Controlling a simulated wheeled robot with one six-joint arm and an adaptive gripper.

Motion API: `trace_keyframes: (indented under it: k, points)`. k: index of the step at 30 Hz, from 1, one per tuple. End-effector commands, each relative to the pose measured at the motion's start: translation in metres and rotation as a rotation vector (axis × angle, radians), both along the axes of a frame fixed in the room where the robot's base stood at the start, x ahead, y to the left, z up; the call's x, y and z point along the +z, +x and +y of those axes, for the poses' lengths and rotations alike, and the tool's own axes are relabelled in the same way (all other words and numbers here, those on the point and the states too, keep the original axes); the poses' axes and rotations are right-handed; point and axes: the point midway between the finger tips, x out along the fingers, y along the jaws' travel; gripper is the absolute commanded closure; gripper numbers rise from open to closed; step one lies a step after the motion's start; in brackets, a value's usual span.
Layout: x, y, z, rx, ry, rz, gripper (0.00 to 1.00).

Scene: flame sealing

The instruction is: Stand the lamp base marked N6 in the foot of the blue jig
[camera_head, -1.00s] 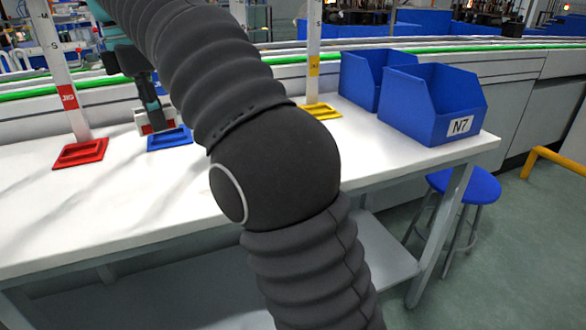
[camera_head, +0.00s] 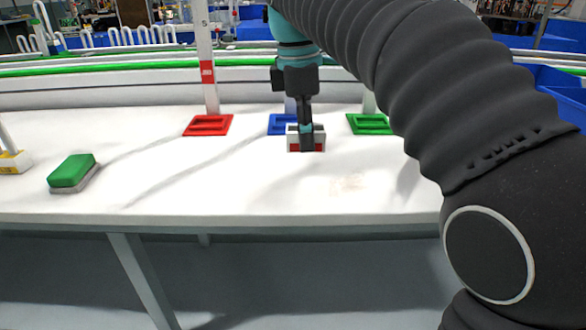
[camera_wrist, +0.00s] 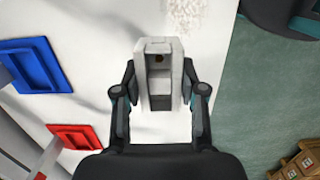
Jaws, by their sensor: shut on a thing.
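My gripper (camera_head: 305,143) is shut on a small white block with red marks (camera_head: 292,141), probably the lamp base. No N6 mark can be read on it. In the wrist view the block (camera_wrist: 158,60), white and grey with a hollow top, sits between both fingers of my gripper (camera_wrist: 160,90). The blue jig's foot (camera_head: 278,124) lies on the bench just behind and left of the held block, partly hidden by my gripper. The blue foot also shows at the left of the wrist view (camera_wrist: 38,66), apart from the block.
The red jig (camera_head: 208,125) stands left of the blue one, the green jig (camera_head: 366,123) right. A green-topped block (camera_head: 72,172) and a yellow-and-white piece (camera_head: 10,161) lie at left. A blue bin (camera_head: 562,90) is at the right edge. The white bench (camera_head: 230,185) is clear in front.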

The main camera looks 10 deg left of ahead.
Motion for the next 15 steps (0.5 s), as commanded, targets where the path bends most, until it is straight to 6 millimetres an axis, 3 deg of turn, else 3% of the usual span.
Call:
trace_keyframes:
  k: [6, 11, 15]
  points:
    - [-0.018, -0.023, 0.019, 0.002, 0.000, 0.000, 0.94]
    - [-0.027, -0.026, 0.022, 0.000, 0.000, 0.000, 0.94]
    - [-0.047, -0.027, 0.022, 0.000, -0.001, 0.002, 0.94]
